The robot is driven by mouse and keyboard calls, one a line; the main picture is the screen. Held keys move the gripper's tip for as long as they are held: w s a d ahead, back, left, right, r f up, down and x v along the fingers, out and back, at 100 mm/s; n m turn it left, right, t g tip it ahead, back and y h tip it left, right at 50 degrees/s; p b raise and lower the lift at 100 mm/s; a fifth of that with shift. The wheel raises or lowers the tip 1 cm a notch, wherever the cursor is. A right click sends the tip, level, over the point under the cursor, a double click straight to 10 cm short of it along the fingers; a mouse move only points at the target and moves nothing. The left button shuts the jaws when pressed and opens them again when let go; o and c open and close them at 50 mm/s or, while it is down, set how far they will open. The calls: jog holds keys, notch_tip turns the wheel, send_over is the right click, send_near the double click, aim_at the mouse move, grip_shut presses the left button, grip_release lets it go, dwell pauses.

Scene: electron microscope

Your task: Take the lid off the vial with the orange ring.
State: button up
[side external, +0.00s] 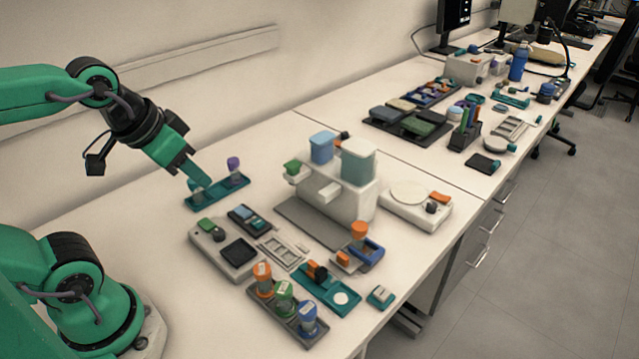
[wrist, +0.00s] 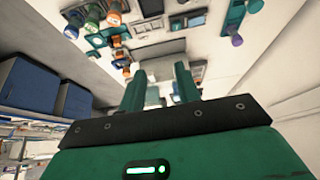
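An orange-topped vial (side external: 262,276) stands upright in a dark rack (side external: 295,322) at the front, beside a green-marked vial (side external: 284,296) and a blue-marked vial (side external: 307,316). The orange one also shows at the top of the wrist view (wrist: 114,14). Whether its orange part is a ring or the lid is too small to tell. Another orange-topped item (side external: 360,231) stands at a blue holder (side external: 368,254). My gripper (side external: 202,192) hangs over the teal tray at the left, well away from the orange-topped vial. In the wrist view its fingers (wrist: 160,84) are apart with nothing between them.
The teal tray (side external: 214,198) holds a purple-topped item (side external: 234,167) close to my gripper. A tall grey-white machine (side external: 350,195) stands mid-bench. A grey device (side external: 222,250) and a teal fixture (side external: 330,288) lie near the dark rack. The bench's front-left area is clear.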

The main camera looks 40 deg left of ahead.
jog(key=o, duration=0.5)
jog(key=shift+w, duration=0.1)
jog(key=w+d+n+g, duration=0.1)
jog(key=w+d+g, duration=0.35)
jog(key=w, duration=0.95)
jog(key=shift+n+g, duration=0.4)
jog(key=shift+g, duration=0.05)
jog(key=w+d+f, duration=0.6)
jog(key=d, duration=0.1)
jog(key=w+d+f, duration=0.3)
jog(key=w+d, duration=0.1)
jog(key=shift+w+d+f, duration=0.1)
jog(key=shift+f, duration=0.05)
jog(key=shift+w+d+f, duration=0.2)
jog(key=shift+d+f, duration=0.05)
jog(key=shift+f, duration=0.1)
